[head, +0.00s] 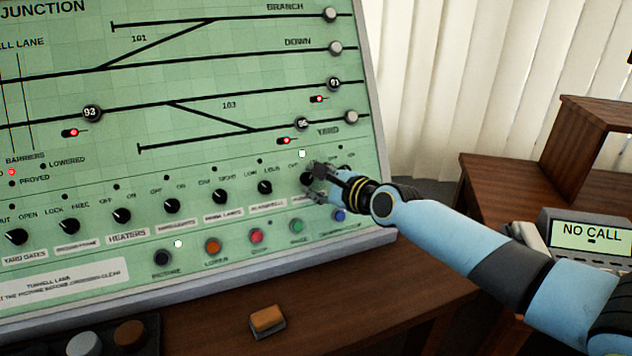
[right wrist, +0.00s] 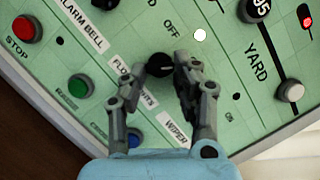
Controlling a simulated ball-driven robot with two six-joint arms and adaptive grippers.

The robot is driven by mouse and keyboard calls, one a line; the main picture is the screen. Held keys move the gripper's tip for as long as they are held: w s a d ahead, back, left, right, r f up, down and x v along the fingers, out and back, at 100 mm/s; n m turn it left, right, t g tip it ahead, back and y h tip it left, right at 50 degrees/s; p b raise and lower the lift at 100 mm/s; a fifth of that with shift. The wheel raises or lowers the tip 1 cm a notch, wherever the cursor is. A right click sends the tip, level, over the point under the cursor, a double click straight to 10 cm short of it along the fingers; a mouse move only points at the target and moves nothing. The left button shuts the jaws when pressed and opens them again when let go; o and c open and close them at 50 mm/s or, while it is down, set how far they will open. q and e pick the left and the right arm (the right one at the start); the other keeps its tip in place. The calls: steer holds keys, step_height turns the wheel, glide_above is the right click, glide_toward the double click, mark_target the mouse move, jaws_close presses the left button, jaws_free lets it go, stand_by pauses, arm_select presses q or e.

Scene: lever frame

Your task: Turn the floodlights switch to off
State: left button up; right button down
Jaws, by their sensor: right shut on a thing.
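The floodlights switch (right wrist: 158,65) is a round black knob on the green panel, above a partly covered white label (right wrist: 122,77) reading FLOODLIGHTS. In the head view it (head: 306,179) is partly hidden by my right gripper (head: 313,181). That gripper is shut on the knob, with one grey finger on each side, as the right wrist view (right wrist: 174,74) shows. The word OFF stands beyond the knob, and a lamp (right wrist: 200,35) there is lit white. The way the knob's pointer faces is hard to make out. My left gripper is not in view.
More black knobs stand in the row to the left, such as the one nearest (head: 265,187). Coloured buttons, including a blue one (head: 339,215), sit below. The WIPER label (right wrist: 176,131) is beside my fingers. A phone unit (head: 590,236) reading NO CALL stands at the right.

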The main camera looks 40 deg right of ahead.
steer(key=shift+n, duration=0.3)
steer(key=n, duration=0.1)
steer(key=n+g, duration=0.1)
steer(key=shift+d+r+n+y, duration=0.1)
steer(key=shift+r+n+y, duration=0.1)
steer(key=shift+n+y, duration=0.15)
steer(key=n+g+p, duration=0.1)
steer(key=n, duration=0.2)
steer(key=shift+w+r+p, duration=0.1)
steer(key=shift+r+p, duration=0.05)
steer(key=shift+p, duration=0.2)
steer(key=n+p, duration=0.1)
steer(key=n+g+p, duration=0.1)
steer(key=n, duration=0.1)
steer(key=n+p, duration=0.1)
steer(key=n, duration=0.1)
steer(key=shift+w+r+g, duration=0.1)
steer(key=shift+r+g, duration=0.2)
steer(key=shift+g, duration=0.1)
steer(key=shift+n+g+p, duration=0.4)
steer(key=shift+n+p, duration=0.8)
steer(key=shift+n, duration=0.05)
steer(key=shift+f, duration=0.1)
steer(key=c, duration=1)
jaws_free()
